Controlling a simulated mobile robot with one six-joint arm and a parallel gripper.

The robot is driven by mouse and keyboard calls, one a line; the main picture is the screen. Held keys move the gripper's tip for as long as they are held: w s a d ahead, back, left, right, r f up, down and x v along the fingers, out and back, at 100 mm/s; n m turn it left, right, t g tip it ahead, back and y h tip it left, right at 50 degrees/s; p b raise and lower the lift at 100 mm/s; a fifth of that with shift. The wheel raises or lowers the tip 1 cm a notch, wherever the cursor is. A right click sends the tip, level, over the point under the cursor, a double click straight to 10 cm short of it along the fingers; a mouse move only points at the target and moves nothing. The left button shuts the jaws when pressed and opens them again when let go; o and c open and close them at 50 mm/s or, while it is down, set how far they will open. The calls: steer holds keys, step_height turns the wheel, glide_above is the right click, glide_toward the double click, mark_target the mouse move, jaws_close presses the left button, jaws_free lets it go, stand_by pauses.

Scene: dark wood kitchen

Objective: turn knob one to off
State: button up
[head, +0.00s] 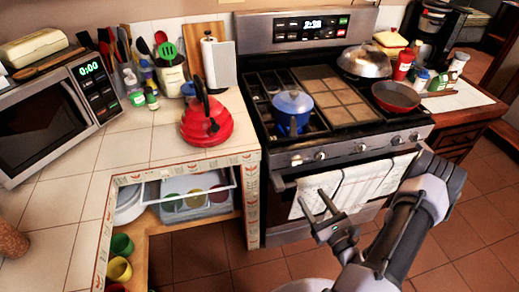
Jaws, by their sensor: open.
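The stove (275,165) stands at centre right with a row of several round silver knobs along its front panel. The leftmost knob (297,160) is near the panel's left end, with a second knob (320,155) just right of it. No number is readable on the knobs, and their pointer angles are too small to tell. My gripper (314,203) is open and empty, in front of the oven door and below the two left knobs in the picture. It appears apart from the knobs.
White towels (352,187) hang on the oven handle behind my gripper. A blue pot (292,110) sits on the left burner and a red pan (396,96) on the right. A red kettle (206,122) stands on the tiled counter (120,150) to the left. The floor in front is clear.

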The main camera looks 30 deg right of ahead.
mark_target(297, 162)
steer(key=w+d+f+h+b, duration=0.1)
steer(key=w, duration=0.4)
steer(key=w+d+f+m+h+b, duration=0.1)
steer(key=w+d, duration=0.1)
steer(key=w, duration=0.3)
steer(key=w+d+f+m+g+b, duration=0.1)
steer(key=w+d, duration=0.1)
steer(key=w, duration=0.3)
steer(key=shift+w+d+f+h, duration=0.1)
steer(key=shift+f+h, duration=0.1)
steer(key=shift+h, duration=0.2)
jaws_close()
